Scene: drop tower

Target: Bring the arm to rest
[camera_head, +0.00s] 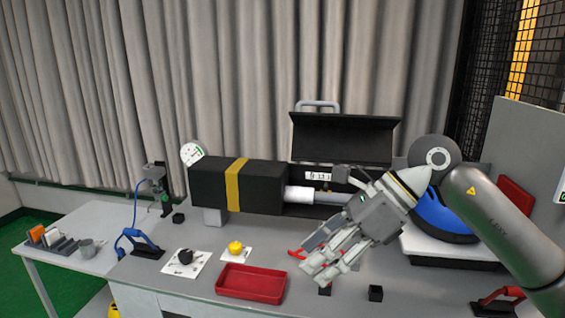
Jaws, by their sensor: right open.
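My right gripper (332,262) comes in from the right on my grey arm. It is open and hangs over the middle right of the grey bench (215,268). I see nothing between its fingers. The right arm and hand hide part of the bench and part of what lies behind them. My left gripper is not in view.
A red tray (251,283) lies left of the fingers. A blue helmet-like object (444,220) sits close to the arm. Small black blocks stand near the front edge.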

